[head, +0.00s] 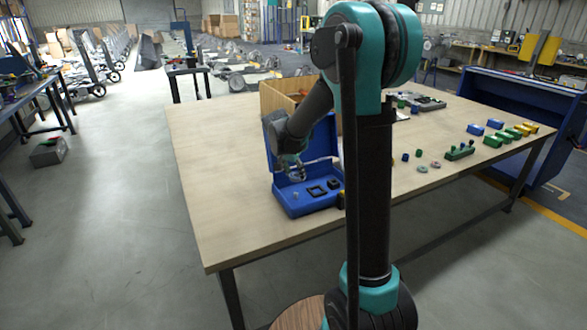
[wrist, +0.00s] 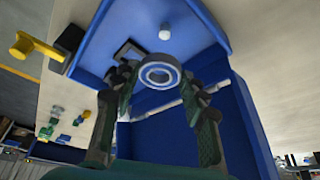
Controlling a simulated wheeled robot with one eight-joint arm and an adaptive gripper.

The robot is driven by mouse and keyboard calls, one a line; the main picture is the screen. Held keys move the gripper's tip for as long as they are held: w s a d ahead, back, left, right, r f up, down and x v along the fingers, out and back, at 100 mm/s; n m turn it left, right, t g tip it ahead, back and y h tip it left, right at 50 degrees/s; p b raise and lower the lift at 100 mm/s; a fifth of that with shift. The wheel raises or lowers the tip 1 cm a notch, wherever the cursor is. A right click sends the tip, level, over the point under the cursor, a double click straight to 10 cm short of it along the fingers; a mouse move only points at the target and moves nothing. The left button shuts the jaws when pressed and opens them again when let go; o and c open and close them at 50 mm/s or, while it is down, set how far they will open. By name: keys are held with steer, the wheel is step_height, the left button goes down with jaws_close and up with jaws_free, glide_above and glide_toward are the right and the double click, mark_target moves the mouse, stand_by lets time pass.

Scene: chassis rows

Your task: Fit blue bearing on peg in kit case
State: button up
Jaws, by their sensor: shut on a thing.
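The blue kit case (head: 312,209) stands open on the table, its lid (head: 272,140) raised at the back; its tray also shows in the wrist view (wrist: 205,30). A short pale peg (wrist: 165,32) stands on the case floor, with a dark square recess (head: 316,191) to its right in the head view. My gripper (wrist: 160,80) is shut on the blue bearing (wrist: 160,66), a ring with a blue and pale face. In the head view my gripper (head: 294,172) is over the left part of the case. The bearing appears apart from the peg.
A wooden box (head: 280,97) stands behind the case. Green, blue and yellow blocks (head: 494,141) and small round parts (head: 421,169) lie on the right of the table (head: 225,210). A yellow and black object (wrist: 30,47) is beside the case. The left tabletop is clear.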

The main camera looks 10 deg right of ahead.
mark_target(295, 194)
steer(key=shift+f, duration=2.8)
steer(key=shift+f, duration=0.55)
steer(key=shift+f, duration=0.3)
steer(key=shift+f, duration=0.95)
steer(key=o, duration=1.3)
steer(key=v, duration=1.2)
